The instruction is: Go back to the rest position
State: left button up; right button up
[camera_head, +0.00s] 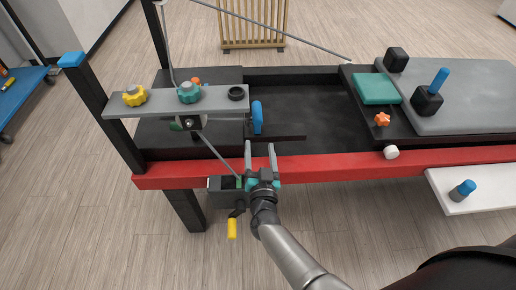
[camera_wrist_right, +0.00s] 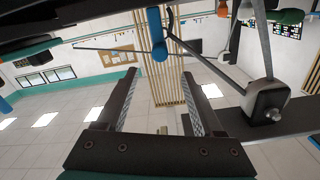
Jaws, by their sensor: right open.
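My right gripper (camera_head: 260,158) is at the front red edge of the workbench in the head view. Its two fingers are apart with nothing between them. In the right wrist view the open fingers (camera_wrist_right: 160,95) frame the far room and a slatted wooden panel. A blue handle (camera_head: 257,117) stands just beyond the fingertips; a blue rounded part (camera_wrist_right: 156,32) also shows in the wrist view above the fingers. My left gripper is not in view.
The bench has a red front beam (camera_head: 330,168) and a dark recessed tray (camera_head: 305,105). A grey shelf bar (camera_head: 215,101) carries yellow and teal knobs. A yellow-handled crank (camera_head: 232,228) hangs left of my right wrist. Open floor lies in front.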

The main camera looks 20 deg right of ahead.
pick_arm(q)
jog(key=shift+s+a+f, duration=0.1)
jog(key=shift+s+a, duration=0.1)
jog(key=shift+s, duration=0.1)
pick_arm(e)
jog(key=shift+s, duration=0.3)
